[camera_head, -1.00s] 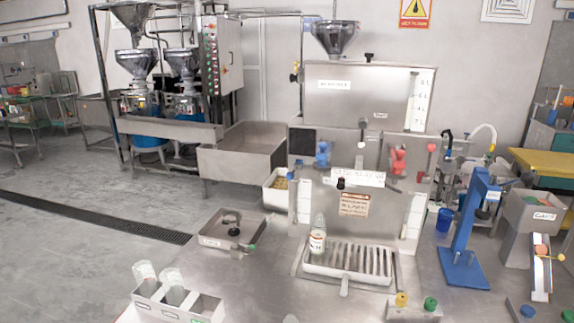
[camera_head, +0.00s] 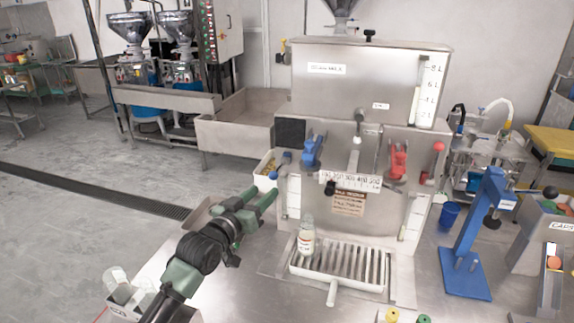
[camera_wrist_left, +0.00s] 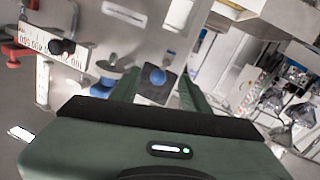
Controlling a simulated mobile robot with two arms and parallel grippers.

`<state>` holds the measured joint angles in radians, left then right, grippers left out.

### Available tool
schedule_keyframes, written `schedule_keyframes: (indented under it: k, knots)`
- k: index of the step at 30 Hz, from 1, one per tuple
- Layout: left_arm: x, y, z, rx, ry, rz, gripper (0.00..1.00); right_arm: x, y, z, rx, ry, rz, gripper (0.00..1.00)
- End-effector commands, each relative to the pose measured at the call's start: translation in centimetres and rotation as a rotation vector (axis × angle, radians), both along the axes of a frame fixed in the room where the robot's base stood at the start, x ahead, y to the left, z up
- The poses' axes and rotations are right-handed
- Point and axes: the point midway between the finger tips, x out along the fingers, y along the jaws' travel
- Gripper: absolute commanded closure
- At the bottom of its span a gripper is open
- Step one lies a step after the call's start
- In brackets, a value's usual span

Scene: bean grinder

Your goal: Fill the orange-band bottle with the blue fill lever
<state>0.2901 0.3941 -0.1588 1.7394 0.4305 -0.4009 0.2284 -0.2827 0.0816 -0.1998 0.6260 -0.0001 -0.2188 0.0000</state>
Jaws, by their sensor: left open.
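A clear bottle (camera_head: 306,241) with a white label bearing reddish-orange marks stands upright at the left end of the drip grate, below and left of the blue valve (camera_head: 312,150). The blue fill lever's ball knob (camera_head: 286,157) is on the left of the steel filling machine. My left gripper (camera_head: 262,194) is open and empty, below and left of this knob, pointing at the panel. In the left wrist view the blue knob (camera_wrist_left: 156,76) shows between my open fingers (camera_wrist_left: 160,84), apart from them and farther away. The bottle is not clear there. My right gripper is not in view.
A red valve (camera_head: 398,160) and red knob (camera_head: 438,147) are on the machine's right. A black knob (camera_head: 330,188) juts out by the scale strip. A blue press (camera_head: 467,240) and blue cup (camera_head: 448,216) stand right. A bottle rack (camera_head: 123,306) is at front left.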

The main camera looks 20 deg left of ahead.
Motion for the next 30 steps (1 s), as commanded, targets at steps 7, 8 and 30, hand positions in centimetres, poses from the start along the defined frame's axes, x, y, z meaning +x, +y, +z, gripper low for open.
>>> schedule_keyframes:
  k: [7,8,30]
  knots:
    - [2.3,0.0,1.1,-0.01,-0.023,0.003,0.54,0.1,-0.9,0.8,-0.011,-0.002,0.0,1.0]
    - [2.8,-0.1,1.1,-0.01,-0.023,0.004,0.54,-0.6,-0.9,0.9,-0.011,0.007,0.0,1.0]
    - [8.1,-1.3,0.6,-0.009,-0.021,0.003,0.54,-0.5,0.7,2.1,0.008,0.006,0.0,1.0]
